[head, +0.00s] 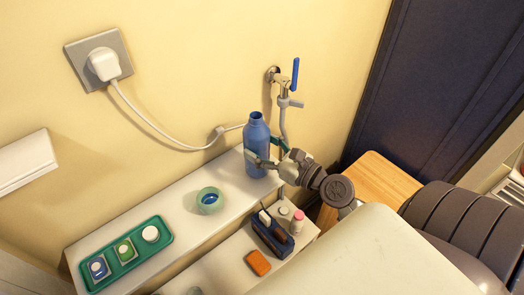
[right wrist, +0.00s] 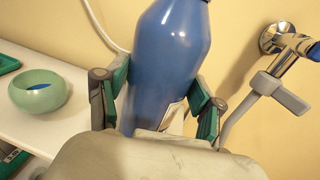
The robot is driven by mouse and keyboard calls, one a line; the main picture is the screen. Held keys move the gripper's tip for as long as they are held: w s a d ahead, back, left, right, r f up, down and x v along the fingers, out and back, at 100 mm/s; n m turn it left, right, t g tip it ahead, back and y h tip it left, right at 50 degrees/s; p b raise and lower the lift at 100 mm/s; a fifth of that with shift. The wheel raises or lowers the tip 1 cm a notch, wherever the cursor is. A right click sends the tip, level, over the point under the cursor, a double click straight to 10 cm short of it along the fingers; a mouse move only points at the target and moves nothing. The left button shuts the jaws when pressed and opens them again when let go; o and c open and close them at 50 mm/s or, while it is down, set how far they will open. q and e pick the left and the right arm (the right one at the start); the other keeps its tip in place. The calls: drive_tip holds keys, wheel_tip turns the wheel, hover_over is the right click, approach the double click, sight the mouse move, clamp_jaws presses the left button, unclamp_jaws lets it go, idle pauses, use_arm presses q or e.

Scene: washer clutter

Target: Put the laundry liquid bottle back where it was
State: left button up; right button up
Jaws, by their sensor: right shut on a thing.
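The blue laundry liquid bottle (head: 257,143) is upright at the right end of the white shelf (head: 180,213) by the wall. My right gripper (head: 264,155) is shut on its body, with one finger on each side. In the right wrist view the bottle (right wrist: 170,60) stands between the green-padded fingers of the gripper (right wrist: 160,105), and its lower part is hidden behind the gripper. I cannot tell whether its base touches the shelf. My left gripper is not in view.
A green bowl (head: 209,201) with something blue inside stands left of the bottle. A green tray (head: 125,258) holds several small items. A tap (head: 284,82) and pipe are close behind. A lower shelf holds a dark caddy (head: 272,236) and an orange sponge (head: 258,263).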

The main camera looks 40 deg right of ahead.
drive_tip(key=shift+f, duration=0.4)
drive_tip(key=shift+f, duration=0.15)
drive_tip(key=o, duration=1.2)
drive_tip(key=shift+c, duration=0.2)
drive_tip(key=shift+r, duration=0.3)
drive_tip(key=b+v, duration=0.6)
drive_tip(key=v, duration=0.6)
drive_tip(key=shift+f+b, duration=0.15)
drive_tip(key=shift+b, duration=0.2)
